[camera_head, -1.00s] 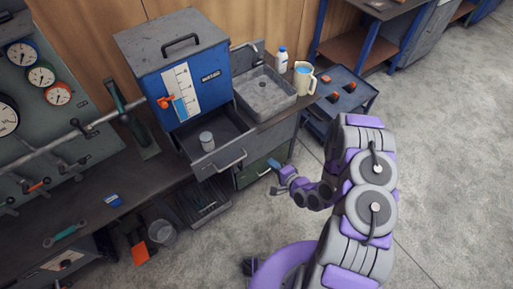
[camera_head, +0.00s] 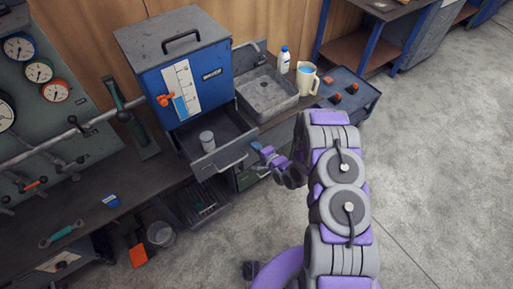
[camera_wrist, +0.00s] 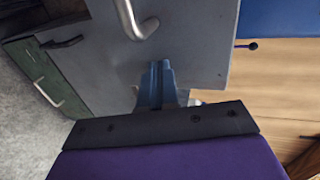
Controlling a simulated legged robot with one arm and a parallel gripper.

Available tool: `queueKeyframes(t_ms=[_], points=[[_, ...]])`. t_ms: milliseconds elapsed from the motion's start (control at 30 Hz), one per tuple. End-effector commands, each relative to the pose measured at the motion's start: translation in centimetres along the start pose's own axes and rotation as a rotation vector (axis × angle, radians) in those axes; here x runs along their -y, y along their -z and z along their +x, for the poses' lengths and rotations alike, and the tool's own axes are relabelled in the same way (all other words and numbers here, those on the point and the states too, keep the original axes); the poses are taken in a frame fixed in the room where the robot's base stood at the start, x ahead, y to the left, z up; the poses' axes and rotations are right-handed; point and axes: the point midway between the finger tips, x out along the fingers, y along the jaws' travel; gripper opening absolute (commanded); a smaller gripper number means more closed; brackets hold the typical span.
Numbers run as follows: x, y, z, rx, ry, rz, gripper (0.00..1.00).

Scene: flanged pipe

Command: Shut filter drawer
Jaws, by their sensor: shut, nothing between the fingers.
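The filter drawer (camera_head: 220,157) is pulled out below the blue filter housing (camera_head: 191,85). A grey cup (camera_head: 207,141) stands inside it. In the wrist view, the drawer's grey front (camera_wrist: 195,50) fills the upper middle, with its metal handle (camera_wrist: 135,22) at the top. My gripper (camera_head: 262,151) is at the right side of the drawer front. In the wrist view my gripper (camera_wrist: 161,68) shows its blue fingers together and empty, pointing at the drawer front below the handle. I cannot tell whether the fingertips touch it.
A sink (camera_head: 266,92) is right of the housing, with a white bottle (camera_head: 284,60) and a jug (camera_head: 306,78) beside it. A blue cart (camera_head: 345,95) stands further right. A green drawer (camera_wrist: 45,75) is near the grey front. Open floor lies right.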

Motion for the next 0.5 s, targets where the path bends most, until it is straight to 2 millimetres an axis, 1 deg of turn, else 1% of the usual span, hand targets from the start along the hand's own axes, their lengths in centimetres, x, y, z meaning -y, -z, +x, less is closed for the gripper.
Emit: queueKeyframes(t_ms=[333,500], points=[[0.1,0.0,0.1,0.000,0.000,0.000,0.00],[0.4,-0.1,1.1,0.002,-0.001,-0.002,0.00]])
